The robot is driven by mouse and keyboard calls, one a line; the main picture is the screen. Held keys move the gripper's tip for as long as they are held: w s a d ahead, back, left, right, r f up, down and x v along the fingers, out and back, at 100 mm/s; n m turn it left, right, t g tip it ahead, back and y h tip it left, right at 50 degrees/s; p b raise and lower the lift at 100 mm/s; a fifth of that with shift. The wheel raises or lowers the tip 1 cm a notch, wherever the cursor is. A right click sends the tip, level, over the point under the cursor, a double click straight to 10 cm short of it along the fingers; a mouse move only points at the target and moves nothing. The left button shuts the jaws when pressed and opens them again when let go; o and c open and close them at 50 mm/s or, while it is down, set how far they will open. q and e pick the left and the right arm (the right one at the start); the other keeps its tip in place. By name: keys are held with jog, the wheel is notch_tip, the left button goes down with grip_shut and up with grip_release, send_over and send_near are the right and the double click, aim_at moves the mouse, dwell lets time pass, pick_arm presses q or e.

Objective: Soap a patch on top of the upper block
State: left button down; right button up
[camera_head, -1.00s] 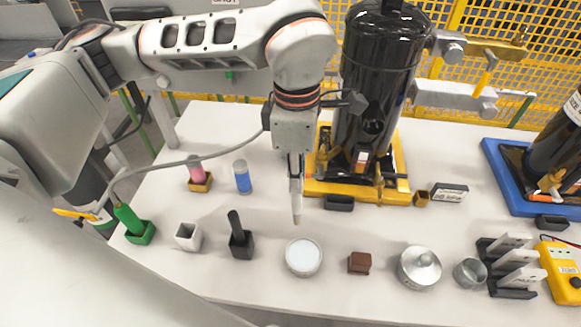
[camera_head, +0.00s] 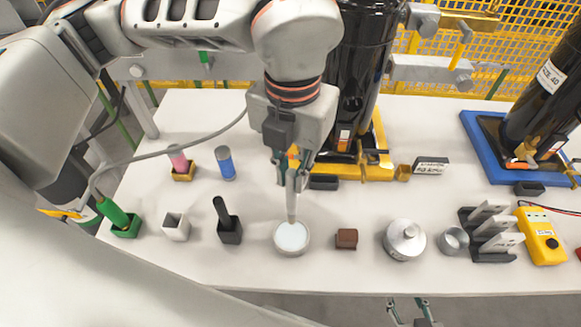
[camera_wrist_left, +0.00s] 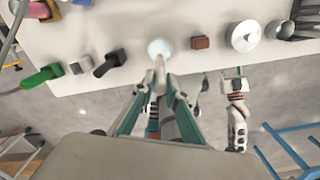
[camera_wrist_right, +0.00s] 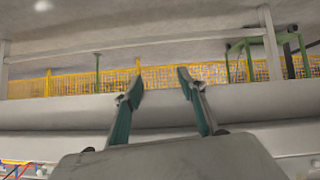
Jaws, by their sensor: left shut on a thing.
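The round white dish (camera_head: 291,246) holds pale liquid and stands near the table's front edge. My left gripper (camera_head: 291,186) is above it, pointing down, shut on a thin pale brush (camera_head: 292,207). The brush's tip is over or in the dish; whether it touches the liquid I cannot tell. The left wrist view also shows the brush (camera_wrist_left: 160,64) reaching to the dish (camera_wrist_left: 158,45). My right gripper (camera_wrist_right: 160,82) is open and empty, below the table's front edge.
A lower silver block (camera_head: 462,79) is below the upper one. A brown block (camera_head: 346,239), a lidded silver pot (camera_head: 404,240) and a metal cup (camera_head: 454,241) stand right of the dish. A black holder (camera_head: 229,234) stands left. A second compressor (camera_head: 545,95) is at right.

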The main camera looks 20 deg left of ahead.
aim_at(292, 195)
pick_arm(q)
jog(key=shift+f+b, duration=0.3)
jog(key=shift+f, duration=0.35)
notch_tip(292, 195, down, 3)
jog(key=shift+f+b, duration=0.2)
jog(key=shift+b, duration=0.6)
jog(key=shift+f, duration=0.45)
jog(key=shift+f+b, duration=0.2)
jog(key=shift+b, duration=0.1)
pick_arm(e)
jog(key=shift+w+d+f, duration=0.4)
jog(key=shift+w+f, duration=0.1)
jog(key=shift+f, duration=0.15)
jog(key=shift+s+a+f, duration=0.1)
jog(key=shift+s+a, duration=0.05)
pick_arm(q)
jog(key=shift+f, duration=0.15)
pick_arm(e)
jog(key=shift+s+f, duration=0.35)
jog(key=shift+s, duration=0.05)
